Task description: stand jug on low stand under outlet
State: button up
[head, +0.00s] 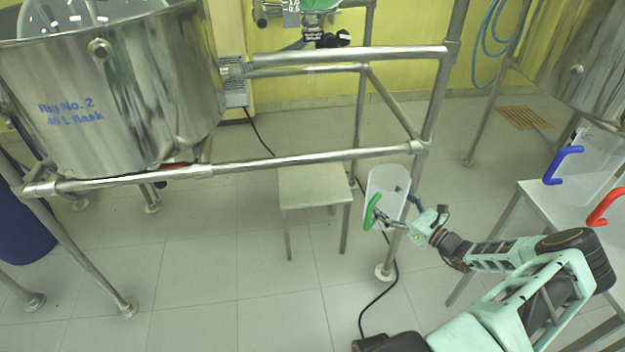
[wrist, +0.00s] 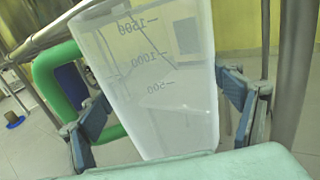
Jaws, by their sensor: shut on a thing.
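A translucent white jug (head: 388,184) with a green handle (head: 371,212) is held off the floor, right of the low stand, by the metal frame's right leg. It looks roughly upright. In the wrist view the jug (wrist: 150,80) fills the middle, its scale marks readable, its handle at left. My gripper (head: 398,217) is shut on the jug's body, with a finger on each side in the wrist view (wrist: 165,108). The low stand (head: 312,186) is a small grey stool, its top bare. Above and behind it, a black outlet valve (head: 325,39) hangs under a green-topped vessel, partly cut off.
Metal frame rails (head: 240,164) cross in front of and above the stand. A large steel vessel (head: 110,85) stands left. A table (head: 540,205) at right bears jugs with blue (head: 562,166) and red (head: 605,207) handles. A black cable (head: 378,295) lies on the floor.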

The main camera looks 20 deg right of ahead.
aim_at(307, 177)
jog(key=i+j, duration=0.25)
jog(key=i, duration=0.25)
jog(key=i+j, duration=0.25)
jog(key=i, duration=0.3)
jog(key=i+l+u, duration=0.15)
jog(key=i, duration=0.15)
